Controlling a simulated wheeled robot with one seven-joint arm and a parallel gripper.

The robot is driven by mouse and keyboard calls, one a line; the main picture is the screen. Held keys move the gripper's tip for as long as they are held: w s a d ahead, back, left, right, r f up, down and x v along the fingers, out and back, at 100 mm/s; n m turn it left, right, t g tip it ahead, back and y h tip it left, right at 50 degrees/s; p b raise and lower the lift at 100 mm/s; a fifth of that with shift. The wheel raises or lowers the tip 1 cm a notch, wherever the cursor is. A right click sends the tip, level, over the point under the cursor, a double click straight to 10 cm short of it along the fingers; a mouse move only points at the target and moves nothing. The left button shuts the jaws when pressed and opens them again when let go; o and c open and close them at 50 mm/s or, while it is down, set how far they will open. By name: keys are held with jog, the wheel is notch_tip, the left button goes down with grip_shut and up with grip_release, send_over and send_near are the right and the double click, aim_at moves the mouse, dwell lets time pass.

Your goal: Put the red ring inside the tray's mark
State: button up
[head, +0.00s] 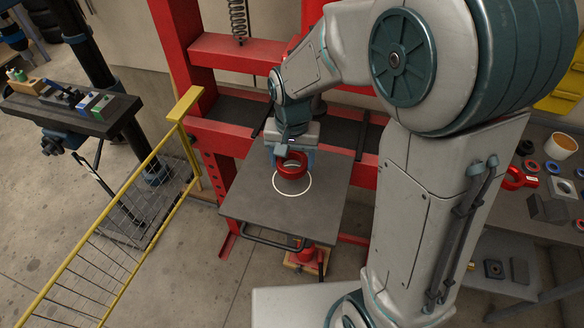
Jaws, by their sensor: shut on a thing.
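The red ring (292,171) is held in my gripper (292,160), whose fingers are shut on it from both sides. The dark grey tray (242,200) lies below, in front of the red press frame. The tray's mark is a white circle outline (310,187) on its surface. The ring appears over the upper part of the circle in the head view, and its lower edge overlaps the circle's inside. I cannot tell whether the ring touches the tray or hangs just above it.
The red press frame (185,75) stands behind the tray. A yellow railing (125,200) runs along the left. A bench (545,220) at the right holds several rings, blocks and a white cup (562,146). The tray surface around the mark is clear.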

aim_at(292, 171)
jog(key=shift+f, duration=2.15)
jog(key=shift+f, duration=0.25)
jog(key=o, duration=1.1)
jog(key=shift+r, duration=0.1)
jog(key=shift+r, duration=0.1)
notch_tip(292, 171, up, 12)
jog(key=shift+r, duration=0.1)
